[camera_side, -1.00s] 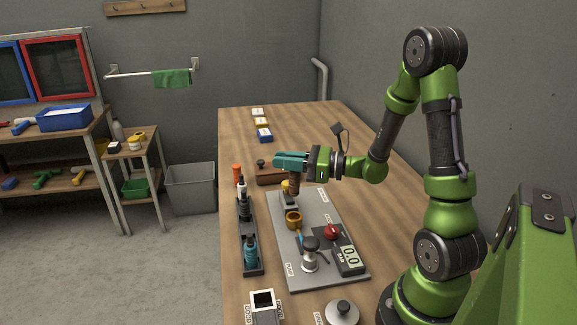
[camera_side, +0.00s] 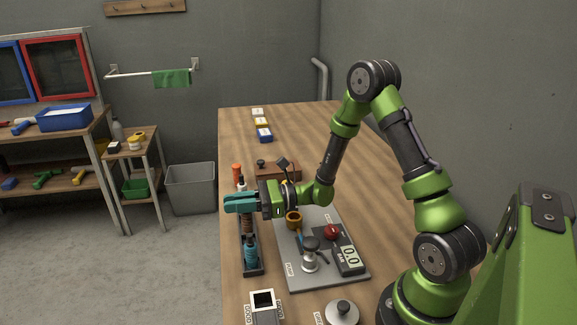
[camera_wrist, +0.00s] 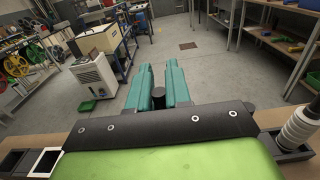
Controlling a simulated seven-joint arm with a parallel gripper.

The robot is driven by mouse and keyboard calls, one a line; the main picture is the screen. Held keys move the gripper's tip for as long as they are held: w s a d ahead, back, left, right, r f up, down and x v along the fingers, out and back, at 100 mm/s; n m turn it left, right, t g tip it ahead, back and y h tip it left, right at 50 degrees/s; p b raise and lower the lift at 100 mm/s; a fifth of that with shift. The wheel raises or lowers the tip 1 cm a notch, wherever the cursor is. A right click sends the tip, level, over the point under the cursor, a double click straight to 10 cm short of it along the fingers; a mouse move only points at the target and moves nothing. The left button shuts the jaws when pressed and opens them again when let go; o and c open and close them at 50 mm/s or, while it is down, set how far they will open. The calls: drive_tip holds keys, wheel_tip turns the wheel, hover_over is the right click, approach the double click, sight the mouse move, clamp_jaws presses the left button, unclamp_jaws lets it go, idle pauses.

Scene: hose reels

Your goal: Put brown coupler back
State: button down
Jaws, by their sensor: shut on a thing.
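My gripper (camera_side: 243,202) is at the left side of the table, over the middle of the black rack (camera_side: 259,270). It is shut on the brown coupler (camera_side: 247,226), which hangs upright below the teal fingers. In the wrist view a dark round top (camera_wrist: 158,92) shows between the fingers (camera_wrist: 157,88). I cannot tell whether the coupler's lower end is in a rack slot or above it. A teal-and-black coupler (camera_side: 251,251) stands at the rack's near end. A white-topped coupler (camera_side: 241,183) stands at its far end, also seen in the wrist view (camera_wrist: 299,128).
A grey plate (camera_side: 301,279) right of the rack carries a yellow-brown ring (camera_side: 294,221), a red knob (camera_side: 332,232) and a gauge (camera_side: 349,257). A white-framed block (camera_side: 263,300) lies in front.

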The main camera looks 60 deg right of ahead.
drive_tip(key=shift+f, duration=1.6)
drive_tip(key=shift+f, duration=0.1)
drive_tip(key=c, duration=1.1)
unclamp_jaws()
drive_tip(key=shift+o, duration=0.2)
